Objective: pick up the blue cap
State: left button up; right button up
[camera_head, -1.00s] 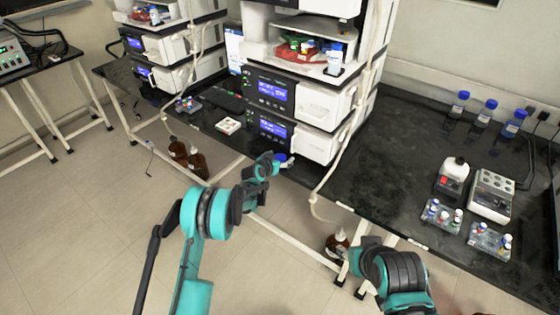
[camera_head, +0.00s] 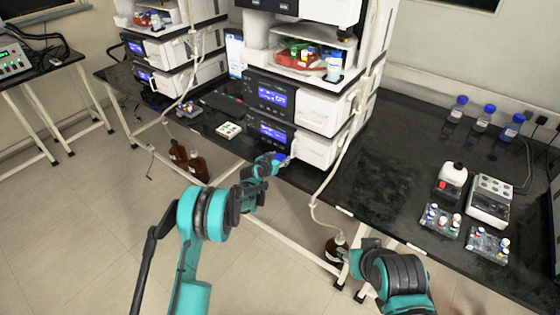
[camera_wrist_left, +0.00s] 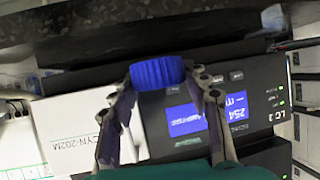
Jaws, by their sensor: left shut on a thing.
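The blue cap (camera_wrist_left: 157,72) is ribbed and lies between the fingertips of my left gripper (camera_wrist_left: 164,80) in the left wrist view. The gripper is shut on it, one finger at each side. In the head view, the cap (camera_head: 280,157) is a small blue spot at the end of my left gripper (camera_head: 284,161), in front of the lower instrument of the middle stack. My right gripper is not in view; only part of that arm shows at the lower right.
The instrument stack (camera_head: 315,105) with lit screens stands close behind my left gripper. The black bench (camera_head: 390,165) is bare in its middle. Blue-capped bottles (camera_head: 482,120) and vial racks (camera_head: 488,246) stand at the right. A brown bottle (camera_head: 336,247) stands below the bench.

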pick_arm(q)
notch_tip(320, 180, up, 9)
jog(key=p, duration=0.2)
jog(key=shift+f+p, duration=0.1)
jog(key=shift+p, duration=0.2)
jog(key=s+a+p, duration=0.1)
jog(key=s+a, duration=0.2)
jog(key=s, duration=0.2)
jog(key=s+a+p, duration=0.1)
jog(key=s+a, duration=0.3)
jog(key=s, duration=0.1)
jog(key=s+a+p, duration=0.1)
jog(key=s+a, duration=0.3)
jog(key=s, duration=0.2)
jog(key=shift+a, duration=0.25)
